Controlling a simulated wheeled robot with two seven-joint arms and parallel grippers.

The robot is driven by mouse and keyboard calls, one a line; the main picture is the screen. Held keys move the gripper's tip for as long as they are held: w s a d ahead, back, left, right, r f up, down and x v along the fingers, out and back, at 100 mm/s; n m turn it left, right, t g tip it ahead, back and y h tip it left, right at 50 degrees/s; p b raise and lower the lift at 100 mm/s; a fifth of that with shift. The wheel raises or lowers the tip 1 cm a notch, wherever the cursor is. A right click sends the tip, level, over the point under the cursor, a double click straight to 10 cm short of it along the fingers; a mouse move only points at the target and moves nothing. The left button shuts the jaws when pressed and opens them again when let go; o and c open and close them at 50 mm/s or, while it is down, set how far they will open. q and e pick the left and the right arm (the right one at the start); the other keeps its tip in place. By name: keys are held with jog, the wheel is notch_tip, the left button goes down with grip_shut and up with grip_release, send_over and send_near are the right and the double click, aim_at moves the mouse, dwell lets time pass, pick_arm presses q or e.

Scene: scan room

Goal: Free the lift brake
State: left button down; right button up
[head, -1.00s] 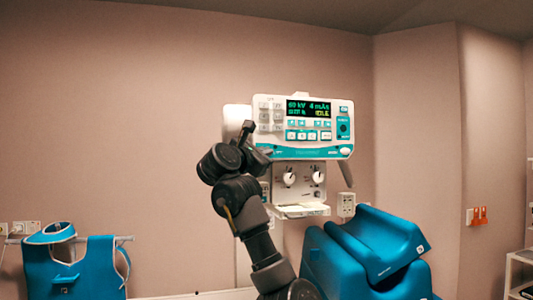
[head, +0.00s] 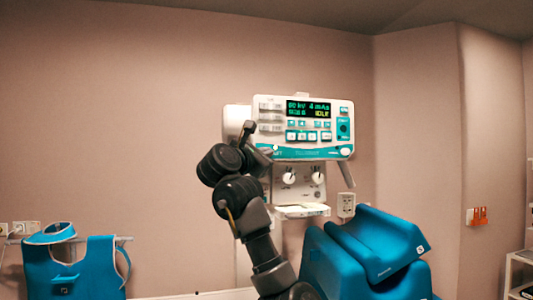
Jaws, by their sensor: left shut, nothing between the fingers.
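The white and teal control panel (head: 322,138) is on the wall side, with a lit green and yellow display (head: 308,109). A small label that seems to read "LIFT" (head: 278,151) is at the panel's lower left corner. My left gripper (head: 262,154) is shut and empty, at that lower left corner of the panel. My wrist and fingers hide part of that corner, and I cannot tell whether the fingertips touch it. Which control is the lift brake is too small to tell. My right gripper is not in view.
Two white knobs (head: 289,177) sit on a plate below the panel, above a small white shelf (head: 302,211). A blue padded chair (head: 345,255) stands at the lower right. A blue apron (head: 95,262) hangs at the left.

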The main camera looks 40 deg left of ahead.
pick_arm(q)
jog(key=s+d+p, duration=0.2)
jog(key=s+d, duration=0.1)
jog(key=d, duration=0.2)
jog(key=shift+s+p, duration=0.25)
jog(key=shift+p, duration=0.05)
jog(key=shift+f, duration=0.1)
dwell(0.6)
